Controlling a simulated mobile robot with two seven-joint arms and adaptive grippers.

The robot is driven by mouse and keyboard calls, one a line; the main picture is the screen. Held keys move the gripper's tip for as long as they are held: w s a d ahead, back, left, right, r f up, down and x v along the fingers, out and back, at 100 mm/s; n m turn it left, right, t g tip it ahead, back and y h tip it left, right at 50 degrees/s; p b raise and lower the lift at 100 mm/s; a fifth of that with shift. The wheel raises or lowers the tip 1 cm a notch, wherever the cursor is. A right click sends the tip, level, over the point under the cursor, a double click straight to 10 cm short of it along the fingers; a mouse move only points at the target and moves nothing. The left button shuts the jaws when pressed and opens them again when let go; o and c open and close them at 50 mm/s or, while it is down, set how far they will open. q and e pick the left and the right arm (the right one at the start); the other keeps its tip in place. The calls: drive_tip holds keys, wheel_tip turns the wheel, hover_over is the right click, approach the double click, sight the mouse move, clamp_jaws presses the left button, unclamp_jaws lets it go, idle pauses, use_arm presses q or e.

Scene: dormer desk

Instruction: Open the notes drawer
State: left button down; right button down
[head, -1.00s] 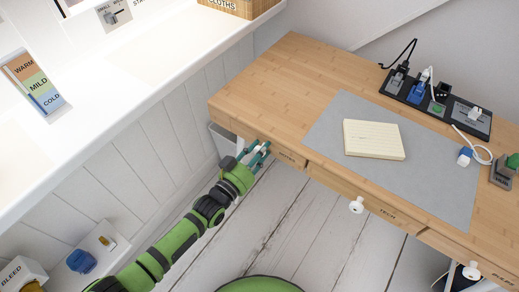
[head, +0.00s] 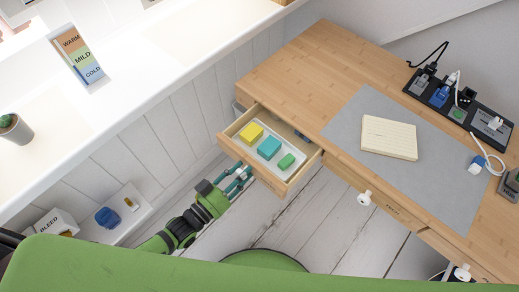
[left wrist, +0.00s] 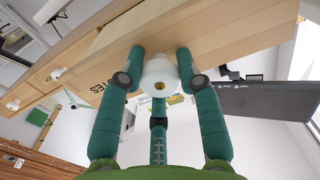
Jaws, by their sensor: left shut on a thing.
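The notes drawer (head: 304,173) stands pulled well out of the left end of the wooden desk. Inside it a white tray holds a yellow block (head: 251,133), a teal block (head: 269,148) and a green block (head: 286,161). My left gripper (head: 243,173) is at the drawer's front. In the left wrist view its teal fingers are closed around the white round knob (left wrist: 160,74). The knob is hidden by the fingers in the head view. My right gripper is out of view.
The desk (head: 300,75) bears a grey mat (head: 345,117), a cream pad (head: 389,138) and a black power strip (head: 470,115). Other drawers with white knobs (head: 364,198) are shut. A white counter (head: 130,105) runs along the left wall. Floor in front of the desk looks clear.

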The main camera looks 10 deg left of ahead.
use_arm(q)
drive_tip(key=p+v, duration=0.1)
drive_tip(key=v, duration=0.8)
drive_tip(key=shift+s+a+r, duration=0.2)
drive_tip(key=shift+a+r, duration=0.15)
drive_tip(key=shift+a, duration=0.05)
drive_tip(key=c, duration=0.9)
unclamp_jaws()
drive_tip(key=shift+o, duration=0.2)
drive_tip(key=shift+s+f, duration=0.1)
drive_tip(key=shift+f, duration=0.05)
drive_tip(key=v, duration=1.2)
